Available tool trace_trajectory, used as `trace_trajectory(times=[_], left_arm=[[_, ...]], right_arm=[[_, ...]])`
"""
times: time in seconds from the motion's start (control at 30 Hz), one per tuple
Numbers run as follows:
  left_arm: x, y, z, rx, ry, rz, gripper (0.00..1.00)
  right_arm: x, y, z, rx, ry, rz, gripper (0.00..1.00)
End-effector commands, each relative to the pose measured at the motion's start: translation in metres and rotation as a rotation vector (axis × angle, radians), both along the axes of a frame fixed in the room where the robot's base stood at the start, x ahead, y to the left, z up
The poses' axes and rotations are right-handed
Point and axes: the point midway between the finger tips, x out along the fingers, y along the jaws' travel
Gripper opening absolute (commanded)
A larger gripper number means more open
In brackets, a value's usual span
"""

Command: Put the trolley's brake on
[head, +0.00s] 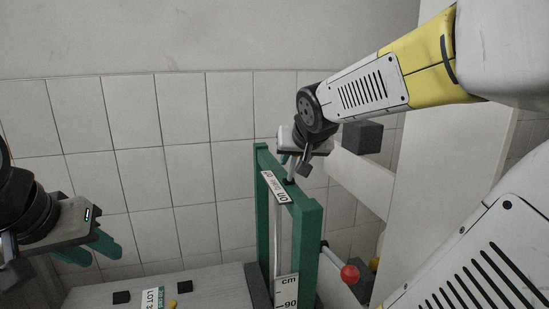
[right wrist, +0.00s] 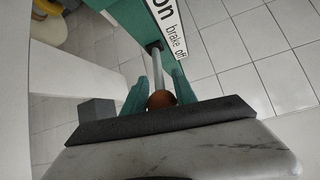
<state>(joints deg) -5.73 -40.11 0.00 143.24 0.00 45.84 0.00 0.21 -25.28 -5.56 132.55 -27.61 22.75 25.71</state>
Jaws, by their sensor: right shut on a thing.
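The trolley's green frame (head: 305,225) stands in the middle of the head view. A white label (head: 274,187) on its top reads "on brake off" and also shows in the right wrist view (right wrist: 174,28). A metal lever (right wrist: 157,70) comes out of the green frame beside the label, nearer the "off" end. It ends in an orange-brown ball knob (right wrist: 161,98). My right gripper (head: 290,168) is shut on this knob, with its green fingers (right wrist: 158,92) on either side. My left gripper (head: 90,250) is open and empty at the left, away from the trolley.
A red ball (head: 349,274) on a short rod sticks out from the frame's right side. A "cm 90" scale (head: 287,292) is on the front. A pale surface (head: 215,285) with a "LOT" label and small black blocks is at lower left. A tiled wall (head: 185,170) stands behind.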

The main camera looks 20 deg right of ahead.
Motion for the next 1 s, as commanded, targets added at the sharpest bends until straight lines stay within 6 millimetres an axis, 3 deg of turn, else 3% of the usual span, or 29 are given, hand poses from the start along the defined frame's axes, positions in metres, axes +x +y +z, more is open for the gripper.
trace_trajectory(times=[0.23, 0.27, 0.33, 0.7, 1.0], left_arm=[[0.000, 0.000, 0.000, 0.000, 0.000, 0.000, 0.36], [0.000, 0.000, 0.000, 0.000, 0.000, 0.000, 0.36], [0.000, 0.000, 0.000, 0.000, 0.000, 0.000, 0.36], [0.000, 0.000, 0.000, 0.000, 0.000, 0.000, 0.36], [0.000, 0.000, 0.000, 0.000, 0.000, 0.000, 0.36]], right_arm=[[-0.001, 0.000, -0.003, 0.000, 0.008, 0.001, 0.00], [-0.001, 0.000, -0.003, 0.001, 0.009, 0.001, 0.39], [-0.001, 0.000, -0.003, 0.000, 0.008, 0.001, 0.53], [-0.003, 0.000, 0.001, 0.000, 0.003, -0.001, 0.53], [-0.038, 0.006, 0.032, 0.000, -0.001, 0.001, 0.53]])
